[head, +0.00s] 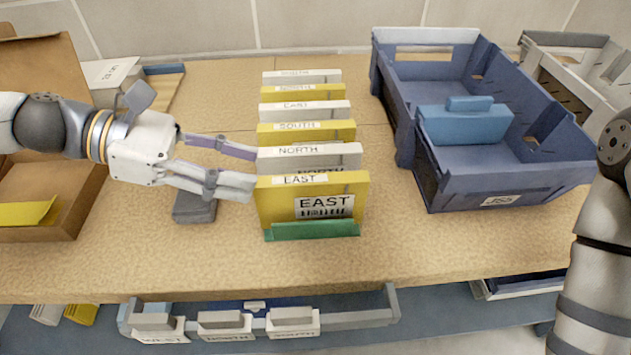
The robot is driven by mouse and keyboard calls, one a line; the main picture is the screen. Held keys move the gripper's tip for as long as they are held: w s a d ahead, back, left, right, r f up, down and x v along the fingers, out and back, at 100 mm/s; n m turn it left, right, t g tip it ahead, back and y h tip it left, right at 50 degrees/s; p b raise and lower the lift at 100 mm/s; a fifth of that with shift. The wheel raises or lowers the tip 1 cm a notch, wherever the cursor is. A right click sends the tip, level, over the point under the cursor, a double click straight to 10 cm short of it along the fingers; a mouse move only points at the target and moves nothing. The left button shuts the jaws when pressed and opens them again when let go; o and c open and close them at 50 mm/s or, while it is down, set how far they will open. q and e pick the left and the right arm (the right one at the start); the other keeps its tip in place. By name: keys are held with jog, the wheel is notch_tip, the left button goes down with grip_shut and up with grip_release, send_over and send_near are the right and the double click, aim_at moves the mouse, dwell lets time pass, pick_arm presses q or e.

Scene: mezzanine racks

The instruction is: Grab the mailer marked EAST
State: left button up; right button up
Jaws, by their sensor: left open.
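A yellow mailer (275,205) marked EAST stands upright at the front of a row of mailers, with a green strip (312,230) along its base. A white mailer (345,155) marked NORTH stands right behind it. Farther back, a white mailer (335,112) has a small label that seems to read EAST too. My left gripper (254,171) is open and empty at the left edges of the front two mailers. Its near finger is by the front mailer's left edge; I cannot tell if they touch. My right gripper is out of view.
A yellow SOUTH mailer (345,132) and more mailers stand behind. A blue crate (440,180) with a blue handled insert (465,125) stands right. An open cardboard box (60,165) is left. A dark block (195,206) lies under my left gripper. The front tabletop (180,265) is clear.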

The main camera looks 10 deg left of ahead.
aim_at(308, 179)
pick_arm(q)
jog(key=x, duration=0.2)
jog(key=b+x, duration=0.1)
jog(key=x, duration=0.1)
jog(key=shift+w+d+f, duration=0.1)
jog(key=shift+w+f, duration=0.1)
jog(key=shift+f, duration=0.15)
jog(key=b+x, duration=0.1)
jog(key=x, duration=0.3)
jog(key=r+b+x, duration=0.1)
jog(key=x, duration=0.1)
jog(key=shift+s+d+b, duration=0.15)
jog(key=shift+d+b, duration=0.1)
jog(key=shift+b, duration=0.05)
jog(key=shift+r, duration=0.25)
grip_shut()
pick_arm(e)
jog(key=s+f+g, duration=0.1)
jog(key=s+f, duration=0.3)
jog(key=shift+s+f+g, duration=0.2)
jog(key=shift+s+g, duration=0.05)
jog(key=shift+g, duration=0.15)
